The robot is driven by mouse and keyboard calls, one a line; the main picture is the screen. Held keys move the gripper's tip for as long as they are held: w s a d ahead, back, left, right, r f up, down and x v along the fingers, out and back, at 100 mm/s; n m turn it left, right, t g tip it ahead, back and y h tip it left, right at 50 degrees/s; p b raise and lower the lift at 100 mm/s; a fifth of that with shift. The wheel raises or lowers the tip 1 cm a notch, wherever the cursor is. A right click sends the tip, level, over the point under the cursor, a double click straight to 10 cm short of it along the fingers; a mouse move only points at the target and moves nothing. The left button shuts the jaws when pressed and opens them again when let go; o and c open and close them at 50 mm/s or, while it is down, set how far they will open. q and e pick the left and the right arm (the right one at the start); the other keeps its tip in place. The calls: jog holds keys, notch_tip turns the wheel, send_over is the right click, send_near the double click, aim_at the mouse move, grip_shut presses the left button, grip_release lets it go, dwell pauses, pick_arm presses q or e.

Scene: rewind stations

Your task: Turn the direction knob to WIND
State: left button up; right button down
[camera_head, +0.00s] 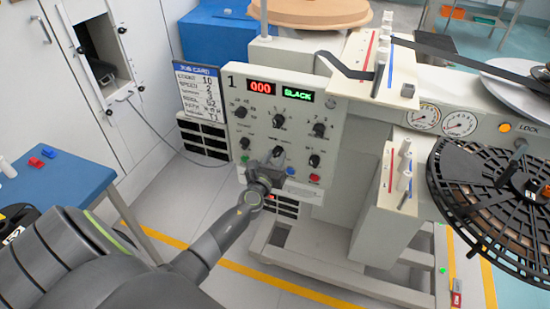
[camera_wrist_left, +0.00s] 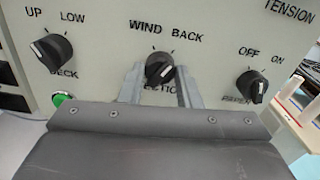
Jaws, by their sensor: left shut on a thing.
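The direction knob (camera_wrist_left: 160,68) is black and sits under the words WIND and BACK, in the middle of the left wrist view. Its lower label is partly hidden by my gripper. I cannot tell surely which word its pointer faces. My left gripper (camera_wrist_left: 159,84) has one finger on each side of the knob, shut on it. In the head view the control panel (camera_head: 242,125) stands upright, with displays reading 000 and SLACK. My left gripper (camera_head: 272,162) reaches its lower middle and mostly hides the knob. My right gripper is not in view.
The UP/LOW knob (camera_wrist_left: 52,50) is to the left and the OFF/ON knob (camera_wrist_left: 252,86) to the right. A green button (camera_wrist_left: 62,98) is at lower left. A job card (camera_head: 200,95) stands left of the panel. A black slotted reel (camera_head: 495,190) is at right.

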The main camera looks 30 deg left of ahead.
pick_arm(q)
jog(key=n+b, duration=0.2)
jog(key=n, duration=0.4)
jog(key=shift+f, duration=0.15)
jog(key=n+b, duration=0.2)
jog(key=n, duration=0.3)
jog(key=shift+n, duration=0.3)
dwell(0.4)
jog(key=o, duration=1)
jog(key=v, duration=1.7)
jog(key=shift+s+b, duration=0.25)
jog(key=shift+b, duration=0.1)
